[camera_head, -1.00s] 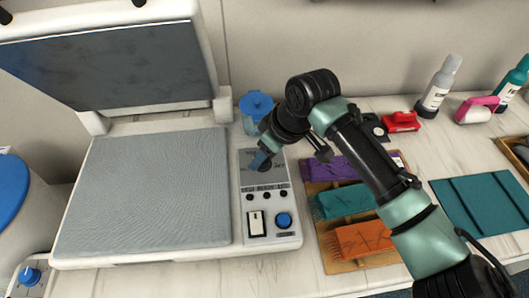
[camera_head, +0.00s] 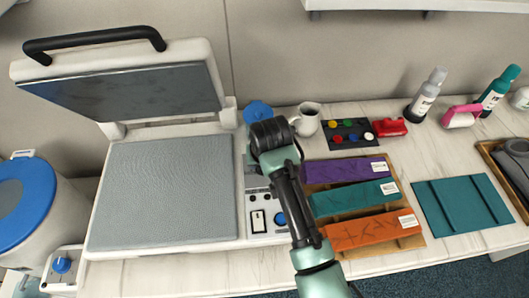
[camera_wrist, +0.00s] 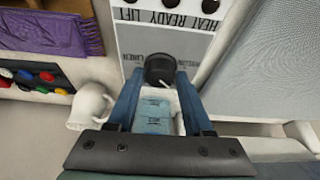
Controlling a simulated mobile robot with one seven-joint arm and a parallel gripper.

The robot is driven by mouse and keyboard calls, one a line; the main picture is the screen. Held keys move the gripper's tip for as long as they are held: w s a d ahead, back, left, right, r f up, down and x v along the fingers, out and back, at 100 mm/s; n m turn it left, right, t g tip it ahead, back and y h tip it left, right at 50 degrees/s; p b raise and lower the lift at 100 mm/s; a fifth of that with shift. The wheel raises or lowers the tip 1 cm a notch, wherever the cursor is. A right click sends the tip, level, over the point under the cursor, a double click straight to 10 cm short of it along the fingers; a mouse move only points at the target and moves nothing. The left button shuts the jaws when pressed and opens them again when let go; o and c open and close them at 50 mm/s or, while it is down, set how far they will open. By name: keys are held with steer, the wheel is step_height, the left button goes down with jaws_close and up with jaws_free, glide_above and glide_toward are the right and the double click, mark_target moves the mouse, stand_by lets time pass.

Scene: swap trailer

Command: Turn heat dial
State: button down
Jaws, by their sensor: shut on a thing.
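The black heat dial (camera_wrist: 160,67) is on the light control panel (camera_wrist: 190,45) of the heat press, with printed fabric words around it and a white mark showing at its lower edge. My gripper (camera_wrist: 160,78) has its two blue fingers on either side of the dial, shut on it. In the head view my arm's black joint covers the dial and the gripper. The heat press (camera_head: 165,243) has its lid (camera_head: 125,93) raised over a grey platen (camera_head: 170,190). Lower on its panel (camera_head: 284,236) are a white rocker switch (camera_head: 258,221) and a blue knob (camera_head: 280,218).
A translucent blue container (camera_wrist: 153,119) stands behind the dial, and a white mug (camera_head: 307,119) is close by. Purple (camera_head: 340,171), teal (camera_head: 345,199) and orange (camera_head: 365,231) fabric strips lie on a board to the right. A blue-lidded drum (camera_head: 20,195) stands left.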

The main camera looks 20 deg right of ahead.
steer(key=shift+a+m+h+p, duration=0.1)
steer(key=shift+m+h+p, duration=0.4)
steer(key=shift+m+p, duration=0.7)
steer(key=shift+m, duration=0.4)
steer(key=shift+w, duration=0.1)
steer(key=shift+c, duration=1.6)
jaws_free()
steer(key=shift+r, duration=0.15)
steer(key=b+v, duration=0.1)
steer(key=v, duration=1.1)
steer(key=shift+r, duration=0.4)
steer(key=shift+a+f, duration=0.1)
steer(key=shift+a, duration=0.05)
